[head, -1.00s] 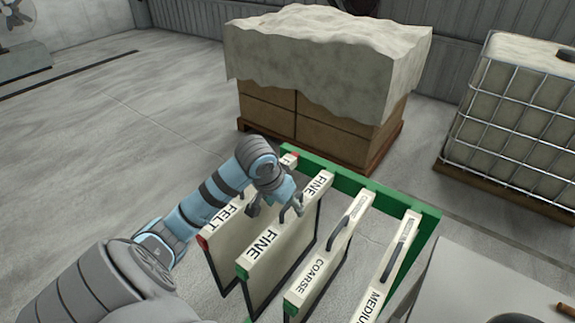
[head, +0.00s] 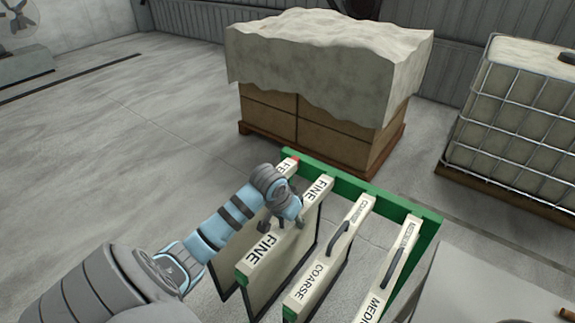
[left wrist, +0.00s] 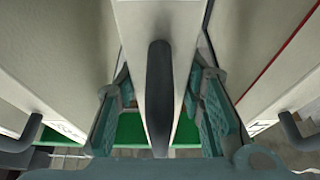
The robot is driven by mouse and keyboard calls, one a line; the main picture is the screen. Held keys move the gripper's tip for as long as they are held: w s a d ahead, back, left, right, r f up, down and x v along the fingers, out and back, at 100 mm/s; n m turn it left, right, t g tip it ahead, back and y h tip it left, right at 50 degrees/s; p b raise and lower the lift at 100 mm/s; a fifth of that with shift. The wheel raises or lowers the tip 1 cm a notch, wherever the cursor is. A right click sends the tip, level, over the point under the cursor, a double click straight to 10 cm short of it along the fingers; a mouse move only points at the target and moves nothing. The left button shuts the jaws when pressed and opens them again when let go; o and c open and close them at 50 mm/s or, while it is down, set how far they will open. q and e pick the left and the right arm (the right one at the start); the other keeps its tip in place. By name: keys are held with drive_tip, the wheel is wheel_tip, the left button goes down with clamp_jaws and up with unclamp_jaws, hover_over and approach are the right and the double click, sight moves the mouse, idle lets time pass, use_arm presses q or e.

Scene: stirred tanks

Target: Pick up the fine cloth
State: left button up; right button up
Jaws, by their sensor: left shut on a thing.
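The fine cloth (head: 267,250) is a pale flat panel with a white top bar marked FINE at both ends, upright in the green rack (head: 333,178). My left gripper (head: 283,222) is down on the middle of its top bar and shut on it. In the left wrist view, the fingers of my left gripper (left wrist: 160,118) lie on either side of the bar, with the cloth's dark handle (left wrist: 160,95) between them. In the head view the gripper hides most of this handle. My right gripper is not in view.
The coarse cloth (head: 322,267) and medium cloth (head: 391,273) stand to the right in the rack. The felt cloth (head: 285,168) on the left is mostly behind my arm. A covered pallet of boxes (head: 320,115) and a caged tank (head: 515,125) stand behind.

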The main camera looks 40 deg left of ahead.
use_arm(q)
clamp_jaws()
